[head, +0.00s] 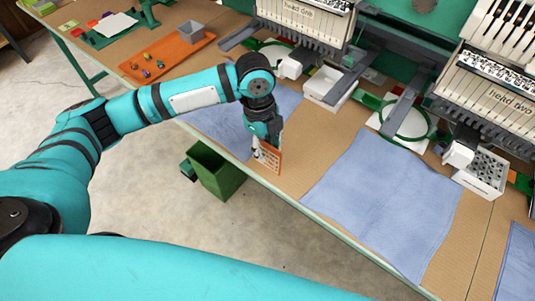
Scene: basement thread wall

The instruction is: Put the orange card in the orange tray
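The orange card (272,157), with pale markings, stands nearly upright at the table's front edge. My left gripper (262,152) points down at it, and its fingers appear closed on the card; the fingertips are partly hidden. I cannot tell whether the card's lower edge touches the table. The orange tray (185,52) lies flat at the back left of the table, beyond my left arm. It holds several small coloured pieces and a grey square cup. My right gripper is not in view.
Blue cloths (385,195) lie on the table on both sides of the card. Embroidery machines (305,25) stand along the back, with a white bin (328,88) in front. A green bin (217,172) stands below the table edge.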

